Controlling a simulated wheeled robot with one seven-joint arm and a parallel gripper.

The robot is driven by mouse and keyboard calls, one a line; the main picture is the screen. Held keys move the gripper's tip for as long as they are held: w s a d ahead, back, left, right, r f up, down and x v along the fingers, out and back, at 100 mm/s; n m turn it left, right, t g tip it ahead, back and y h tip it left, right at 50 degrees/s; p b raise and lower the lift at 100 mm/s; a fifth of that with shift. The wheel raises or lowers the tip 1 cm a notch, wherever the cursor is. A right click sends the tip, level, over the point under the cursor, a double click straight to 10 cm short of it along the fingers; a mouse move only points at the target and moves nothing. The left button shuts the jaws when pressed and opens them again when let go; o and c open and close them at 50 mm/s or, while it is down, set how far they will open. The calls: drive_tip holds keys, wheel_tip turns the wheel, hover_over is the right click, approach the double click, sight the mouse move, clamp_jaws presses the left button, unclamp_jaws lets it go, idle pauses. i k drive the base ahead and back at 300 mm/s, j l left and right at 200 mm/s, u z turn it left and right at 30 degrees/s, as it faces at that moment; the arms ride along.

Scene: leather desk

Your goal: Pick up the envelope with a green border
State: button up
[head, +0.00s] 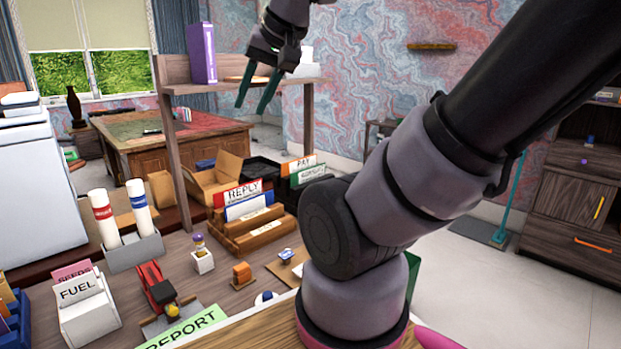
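My gripper (252,105) is at the upper middle of the head view, its two teal fingers spread apart with nothing between them. It hangs in the air in front of the wooden shelf. A white card or envelope with a green edge (308,174) stands in the dark sorter, far below and to the right of my gripper. My arm hides part of the desk's right side.
A wooden shelf (225,87) with a purple binder (202,53) rises behind the sorters. On the desk are an open cardboard box (213,178), a holder with two white tubes (134,251), a FUEL card box (88,312), a red stapler-like object (155,286) and a green REPORT sheet (185,328).

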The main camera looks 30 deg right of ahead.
sight(297, 177)
drive_tip(key=i+l, duration=0.1)
drive_tip(key=l, duration=1.05)
drive_tip(key=i+l+z, duration=0.1)
drive_tip(key=l, duration=0.45)
drive_tip(key=i+l, duration=0.15)
drive_tip(key=l, duration=0.45)
drive_tip(key=i+l, duration=0.1)
drive_tip(key=l, duration=0.45)
drive_tip(key=i+l, duration=0.1)
drive_tip(key=l, duration=0.5)
drive_tip(key=k+z, duration=0.05)
